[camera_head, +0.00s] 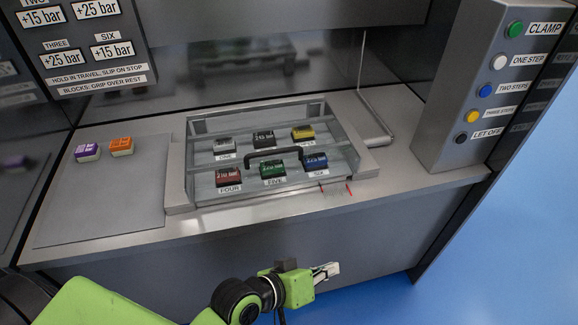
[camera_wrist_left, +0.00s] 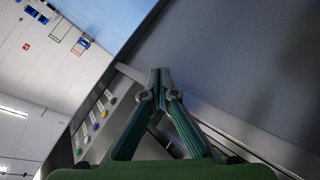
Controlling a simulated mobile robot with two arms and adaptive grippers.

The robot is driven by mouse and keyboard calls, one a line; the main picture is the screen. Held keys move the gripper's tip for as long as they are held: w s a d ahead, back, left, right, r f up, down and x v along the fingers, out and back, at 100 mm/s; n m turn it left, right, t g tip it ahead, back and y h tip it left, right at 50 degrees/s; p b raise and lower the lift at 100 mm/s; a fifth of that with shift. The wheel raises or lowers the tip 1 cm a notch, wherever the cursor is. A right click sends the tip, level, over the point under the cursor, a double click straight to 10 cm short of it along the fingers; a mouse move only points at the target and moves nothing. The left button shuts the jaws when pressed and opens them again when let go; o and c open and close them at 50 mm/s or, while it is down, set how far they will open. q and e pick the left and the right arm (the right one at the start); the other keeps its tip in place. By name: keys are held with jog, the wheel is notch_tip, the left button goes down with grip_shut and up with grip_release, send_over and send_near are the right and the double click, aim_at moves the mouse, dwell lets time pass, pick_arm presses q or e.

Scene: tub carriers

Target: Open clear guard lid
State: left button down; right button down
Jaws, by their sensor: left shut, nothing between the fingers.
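The clear guard lid (camera_head: 222,178) lies closed over a recessed tray in the counter, its dark handle (camera_head: 272,153) standing across its middle. My right gripper is not in view.
A purple block (camera_head: 87,152) and an orange block (camera_head: 121,147) lie on the plate at left. A button panel (camera_head: 470,90) stands at right. A bent metal rod (camera_head: 362,90) rises behind the lid's right side. Open blue floor (camera_head: 500,250) lies at right.

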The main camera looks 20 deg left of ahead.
aim_at(289, 169)
pick_arm(q)
jog(key=w+d+r+n+t+h, duration=0.2)
jog(key=w+d+r+n+t, duration=0.15)
jog(key=r, duration=0.35)
jog(key=w+d+r+n+t+h, duration=0.15)
jog(key=r+n, duration=0.25)
jog(key=r, duration=0.4)
jog(key=w+a+r+n+t+y, duration=0.3)
jog(key=w+r+n+t+y, duration=0.25)
jog(key=n, duration=0.55)
jog(key=s+a+f+n+g+y, duration=0.1)
jog(key=a+f+n+g+y, duration=0.1)
jog(key=a+f+n+y, duration=0.55)
jog(key=a+f+n+g+y, duration=0.25)
jog(key=a+n+y, duration=0.4)
jog(key=n, duration=0.85)
jog(key=shift+y, duration=0.5)
jog(key=shift+w+d+r+p+x, duration=0.15)
jog(key=shift+p+x, duration=0.45)
jog(key=shift+x, duration=0.9)
jog(key=shift+w+d+p+x, duration=0.15)
jog(key=shift+p+x, duration=0.5)
jog(key=shift+x, duration=0.85)
jog(key=shift+s+d+r+p+x, duration=0.15)
jog(key=shift+p+x, duration=0.45)
jog(key=shift+x, duration=0.9)
jog(key=shift+w, duration=0.15)
